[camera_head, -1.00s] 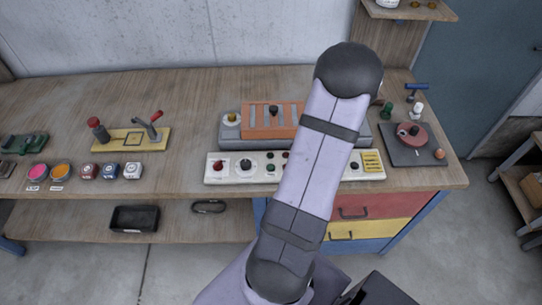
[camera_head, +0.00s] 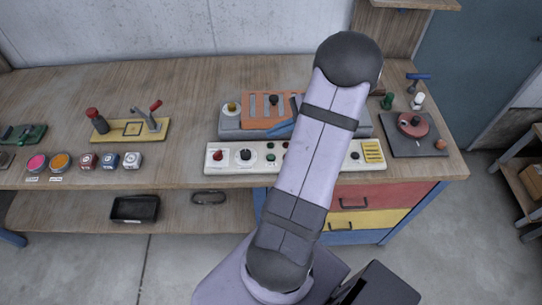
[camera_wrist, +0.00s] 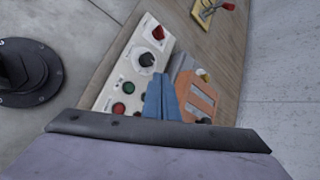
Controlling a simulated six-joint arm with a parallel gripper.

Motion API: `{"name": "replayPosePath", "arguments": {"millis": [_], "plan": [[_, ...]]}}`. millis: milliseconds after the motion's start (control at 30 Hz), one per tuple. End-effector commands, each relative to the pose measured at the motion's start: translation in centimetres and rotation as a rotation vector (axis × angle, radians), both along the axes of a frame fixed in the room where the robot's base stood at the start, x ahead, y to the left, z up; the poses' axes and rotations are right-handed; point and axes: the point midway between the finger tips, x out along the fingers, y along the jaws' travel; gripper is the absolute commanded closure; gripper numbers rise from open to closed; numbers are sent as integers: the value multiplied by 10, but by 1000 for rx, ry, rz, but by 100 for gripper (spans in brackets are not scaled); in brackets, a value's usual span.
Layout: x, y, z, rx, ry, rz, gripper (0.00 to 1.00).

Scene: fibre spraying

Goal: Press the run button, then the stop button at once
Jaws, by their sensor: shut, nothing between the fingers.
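The white control panel (camera_head: 230,168) lies along the bench front, with a red knob (camera_head: 217,155), a black dial (camera_head: 245,155) and small round buttons, among them a green one (camera_head: 270,146). Contact cannot be told. My arm hides part of the panel.
Behind the panel stands a grey machine with an orange slotted top (camera_head: 258,100). A yellow fixture with clamps (camera_head: 133,131) and small coloured pots stand to the left. A dark plate with a red disc (camera_head: 412,126) lies to the right. The bench at left behind is clear.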

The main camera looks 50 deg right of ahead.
Motion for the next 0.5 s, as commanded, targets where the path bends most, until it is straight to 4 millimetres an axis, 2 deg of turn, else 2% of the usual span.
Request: {"name": "replayPosePath", "arguments": {"millis": [267,500], "plan": [[0,0,-13,0,1,1,100],[0,0,-38,1,1,0,100]]}}
